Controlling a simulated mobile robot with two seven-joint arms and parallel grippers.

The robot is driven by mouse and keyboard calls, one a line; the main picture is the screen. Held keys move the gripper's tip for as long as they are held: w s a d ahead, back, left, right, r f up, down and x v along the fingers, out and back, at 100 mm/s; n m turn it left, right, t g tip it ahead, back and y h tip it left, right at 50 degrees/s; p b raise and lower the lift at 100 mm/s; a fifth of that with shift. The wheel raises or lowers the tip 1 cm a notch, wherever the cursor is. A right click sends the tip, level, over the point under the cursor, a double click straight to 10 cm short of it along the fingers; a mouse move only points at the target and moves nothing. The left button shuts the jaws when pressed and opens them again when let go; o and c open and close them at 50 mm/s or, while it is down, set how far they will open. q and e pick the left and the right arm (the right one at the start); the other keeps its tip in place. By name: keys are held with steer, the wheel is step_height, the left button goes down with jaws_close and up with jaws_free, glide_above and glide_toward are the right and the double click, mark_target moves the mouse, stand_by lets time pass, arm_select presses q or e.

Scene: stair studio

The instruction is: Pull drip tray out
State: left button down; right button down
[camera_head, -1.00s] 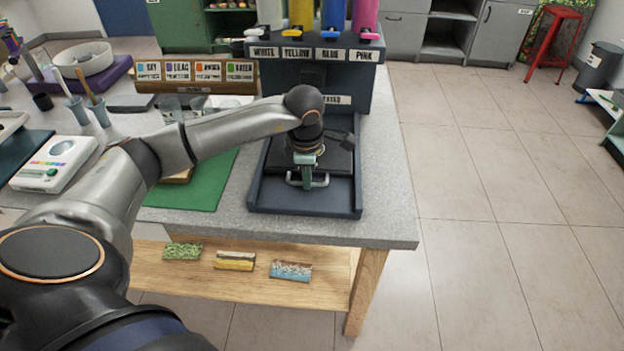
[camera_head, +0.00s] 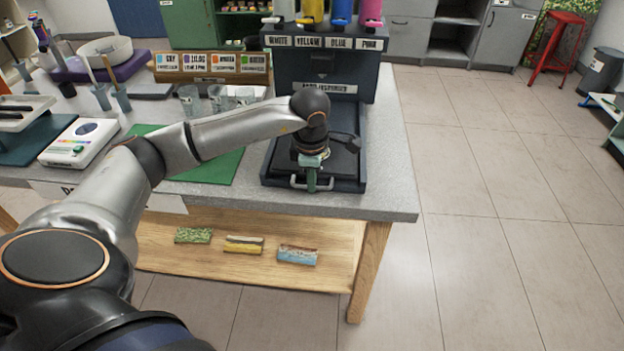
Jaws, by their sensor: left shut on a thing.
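The drip tray (camera_head: 341,163) is a flat black tray lying in the dark blue-grey base of the paint dispenser (camera_head: 318,74). Its pale loop handle (camera_head: 297,183) shows at the tray's front, level with the front lip of the base. My left gripper (camera_head: 311,183) reaches down over the tray and is shut on the handle. The gripper and wrist hide the middle of the tray. My right gripper is out of view.
The dispenser stands at the right end of a grey table (camera_head: 391,180). A green mat (camera_head: 215,168) and several cups lie left of it. Three small sponge-like blocks rest on the wooden shelf (camera_head: 220,268) below. Tiled floor right of the table is free.

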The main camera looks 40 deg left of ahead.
arm_select(q)
steer(key=shift+s+r, duration=0.1)
steer(key=shift+s, duration=0.05)
stand_by(0.3)
steer(key=c, duration=0.9)
jaws_free()
steer(key=r, duration=0.4)
steer(key=s+d+r, duration=0.1)
steer(key=r, duration=0.7)
steer(key=shift+s+d+r, duration=0.15)
steer(key=shift+s, duration=0.25)
